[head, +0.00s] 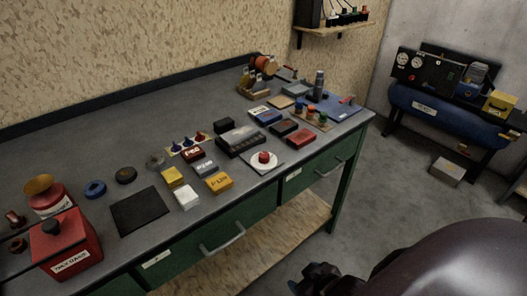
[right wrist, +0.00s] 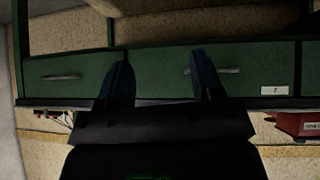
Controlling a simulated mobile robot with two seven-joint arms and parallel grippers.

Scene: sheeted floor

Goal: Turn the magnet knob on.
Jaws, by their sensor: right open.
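My right gripper (head: 316,280) is low in front of the bench, below the top and well apart from the knob. In the right wrist view its two dark blue fingers (right wrist: 159,72) are spread with nothing between them, facing the green drawer fronts. The knob cannot be made out in that view. My left gripper is not in view.
The grey bench top (head: 90,150) holds small boxes, a black mat (head: 140,211), a red box (head: 66,245) and a blue mat (head: 333,108). Green drawers with handles (head: 222,240) line its front. A blue tank (head: 432,105) stands at the back right. Open floor lies right of the bench.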

